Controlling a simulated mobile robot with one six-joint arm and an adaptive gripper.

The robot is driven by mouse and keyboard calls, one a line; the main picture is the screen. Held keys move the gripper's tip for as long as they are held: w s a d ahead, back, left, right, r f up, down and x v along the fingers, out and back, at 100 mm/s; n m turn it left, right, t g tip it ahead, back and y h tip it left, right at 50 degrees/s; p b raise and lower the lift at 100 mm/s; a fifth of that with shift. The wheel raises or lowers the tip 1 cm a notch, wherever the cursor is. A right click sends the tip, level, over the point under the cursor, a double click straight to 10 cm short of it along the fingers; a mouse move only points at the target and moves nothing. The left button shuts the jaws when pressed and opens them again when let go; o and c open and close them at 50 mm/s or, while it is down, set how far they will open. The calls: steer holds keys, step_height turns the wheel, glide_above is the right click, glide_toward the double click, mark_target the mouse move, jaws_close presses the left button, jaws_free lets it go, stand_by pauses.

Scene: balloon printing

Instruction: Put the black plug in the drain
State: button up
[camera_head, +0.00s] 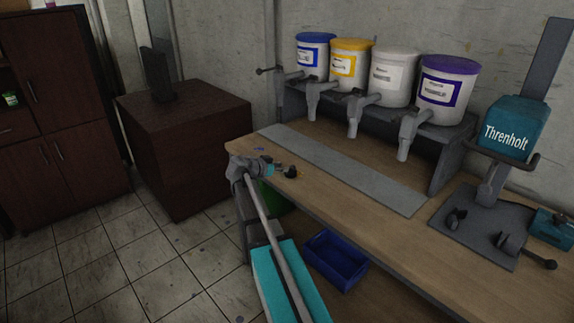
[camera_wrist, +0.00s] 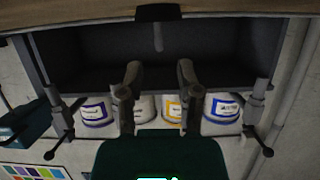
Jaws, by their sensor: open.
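My gripper (camera_head: 284,169) is over the left end of the wooden workbench. Its two fingers (camera_wrist: 158,70) stand apart with nothing visible between them in the wrist view. A small black piece (camera_head: 292,172) shows right at the fingertips in the head view; it looks like the black plug, but it is too small to be sure. A black rounded block (camera_wrist: 158,12) shows at the top centre of the upside-down wrist view, beyond the fingertips; I cannot tell if they touch. I cannot make out a drain in either view.
Several paint buckets (camera_head: 397,80) with spouts stand on a rack at the back of the workbench (camera_head: 350,218). A grey strip (camera_head: 345,170) lies in front. A teal machine (camera_head: 508,126) stands at right. A blue crate (camera_head: 336,262) is below; a brown cabinet (camera_head: 185,135) stands left.

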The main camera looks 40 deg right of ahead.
steer(key=shift+p+v, duration=0.7)
steer(key=shift+v, duration=1.9)
steer(key=shift+a, duration=0.1)
steer(key=s+a+f+n+y, duration=0.4)
steer(key=s+a+n, duration=0.1)
steer(key=a, duration=0.6)
steer(key=s+a+f+n+y, duration=0.3)
steer(key=s+a+n+y, duration=0.2)
steer(key=a, duration=0.5)
steer(key=s+a+f+n+g+y, duration=0.1)
steer(key=s+a+f+n+y, duration=0.3)
steer(key=s+a+n, duration=0.3)
steer(key=a, duration=0.4)
steer(key=shift+s+a+f+y, duration=0.25)
steer(key=shift+a+f+y, duration=0.1)
steer(key=shift+y, duration=0.05)
steer(key=shift+o, duration=0.5)
steer(key=shift+d, duration=0.1)
